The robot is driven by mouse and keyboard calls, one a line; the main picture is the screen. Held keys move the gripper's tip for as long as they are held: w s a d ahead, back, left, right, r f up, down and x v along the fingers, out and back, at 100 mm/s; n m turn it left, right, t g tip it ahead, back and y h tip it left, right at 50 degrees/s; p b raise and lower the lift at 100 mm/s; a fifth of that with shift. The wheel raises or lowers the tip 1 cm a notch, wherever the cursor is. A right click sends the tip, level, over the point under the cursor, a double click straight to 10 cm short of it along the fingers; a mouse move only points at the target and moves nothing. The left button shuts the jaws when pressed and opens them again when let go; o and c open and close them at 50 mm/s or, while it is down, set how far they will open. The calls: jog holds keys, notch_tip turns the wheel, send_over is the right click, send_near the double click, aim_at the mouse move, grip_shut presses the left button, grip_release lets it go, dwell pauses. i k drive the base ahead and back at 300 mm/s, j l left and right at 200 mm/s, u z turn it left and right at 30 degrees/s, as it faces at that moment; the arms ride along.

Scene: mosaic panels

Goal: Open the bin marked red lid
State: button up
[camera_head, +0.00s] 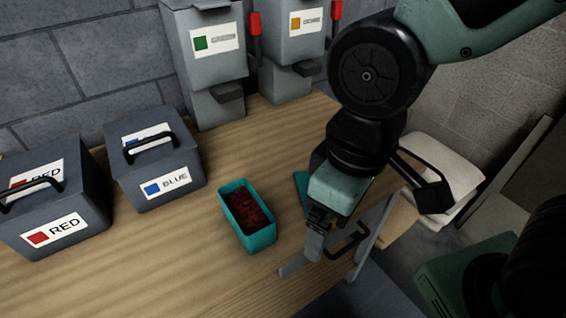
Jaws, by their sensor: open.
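The bin marked RED (58,226) is a dark grey box at the left of the wooden table. Its lid (38,172) is on, with a black handle (32,190) on top and a red-square label on the front. My gripper (300,262) is low over the right part of the table, well to the right of the red bin. It is open, and I see nothing held between its fingers. Part of it is hidden by its own body.
A closed bin marked BLUE (165,182) stands right of the red one. A teal tray (262,240) holding dark red pieces is between the bins and my gripper. Two grey dispensers (215,65) with red levers stand at the back wall. Front-left wood is clear.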

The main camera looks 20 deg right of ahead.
aim_at(31, 168)
jog(key=u, duration=1.35)
